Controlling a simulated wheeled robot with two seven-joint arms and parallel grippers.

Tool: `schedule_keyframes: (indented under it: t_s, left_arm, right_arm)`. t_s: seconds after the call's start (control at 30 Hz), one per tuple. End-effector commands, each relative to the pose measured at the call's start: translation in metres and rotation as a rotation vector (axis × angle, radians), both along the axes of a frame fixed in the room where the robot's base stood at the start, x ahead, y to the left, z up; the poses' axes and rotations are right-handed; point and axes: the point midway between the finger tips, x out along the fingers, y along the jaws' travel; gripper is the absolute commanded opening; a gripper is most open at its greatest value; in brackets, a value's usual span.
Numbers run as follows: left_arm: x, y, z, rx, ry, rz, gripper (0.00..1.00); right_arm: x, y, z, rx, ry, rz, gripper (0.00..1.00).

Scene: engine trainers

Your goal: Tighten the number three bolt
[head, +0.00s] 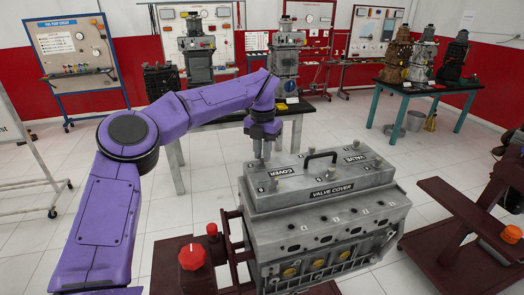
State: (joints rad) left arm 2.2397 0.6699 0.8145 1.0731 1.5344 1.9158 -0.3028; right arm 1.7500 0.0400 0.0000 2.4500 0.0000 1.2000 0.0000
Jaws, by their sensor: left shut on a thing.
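The engine block (330,235) stands in the middle right with a grey valve cover (300,197) on top. The cover has a black handle and "VALVE COVER" labels. Several bolts show on the cover, one near its front left (273,184). Small number marks lie beside them, too small to read, so I cannot tell which bolt is number three. My left gripper (262,154) points straight down at the back left edge of the cover. It is shut on what looks like a bolt, mostly hidden between the fingers. My right gripper is not in view.
A dark red stand (225,240) with a red knob (191,257) lies left of the engine. A dark red frame (470,215) stands at the right. Tables with engine models and display boards line the back. The white floor between is mostly clear.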

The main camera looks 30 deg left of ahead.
Motion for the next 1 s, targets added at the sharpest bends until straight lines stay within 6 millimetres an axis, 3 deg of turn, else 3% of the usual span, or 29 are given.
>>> schedule_keyframes:
  t_s: [0.6,1.0]
  left_arm:
    - [-0.0016,-0.0009,-0.0036,-0.005,0.010,-0.562,0.00]
    - [-0.0014,-0.0004,-0.0033,-0.004,0.008,-0.780,0.00]
  right_arm:
    - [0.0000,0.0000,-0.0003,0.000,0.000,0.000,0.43]
    - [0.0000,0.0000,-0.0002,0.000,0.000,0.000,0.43]
